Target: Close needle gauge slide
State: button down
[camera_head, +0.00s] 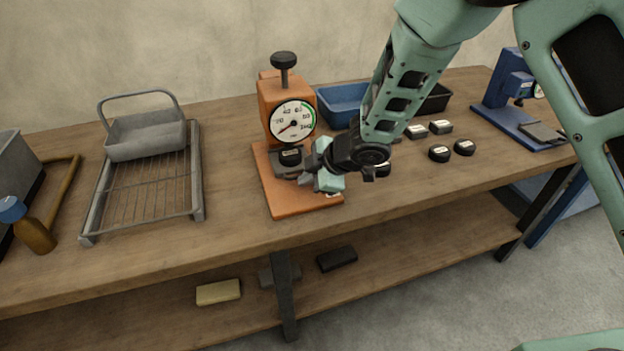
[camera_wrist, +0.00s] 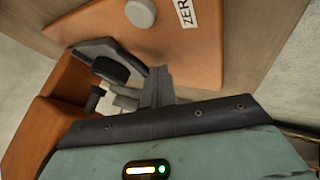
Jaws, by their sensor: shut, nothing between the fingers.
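The orange needle gauge (camera_head: 291,122) stands on the bench, with a white dial and a black knob on top. At its foot is a dark grey slide (camera_head: 285,170) with a black puck (camera_head: 290,156) in it, above the orange base plate. My gripper (camera_head: 306,178) is shut and empty at the right side of the slide, low over the base. In the wrist view the shut fingers (camera_wrist: 158,87) are beside the slide (camera_wrist: 95,48) and puck (camera_wrist: 110,68). Whether they touch the slide I cannot tell. My wrist hides part of the base.
A blue bin (camera_head: 342,103) stands behind the gauge. Several black pucks with white labels lie to the right, two near the front (camera_head: 439,153). A wire rack (camera_head: 150,188) with a grey basket (camera_head: 146,136) is at left. A blue device (camera_head: 515,85) stands at far right.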

jog(key=shift+w+a, duration=0.2)
jog(key=shift+w, duration=0.45)
jog(key=shift+r, duration=0.1)
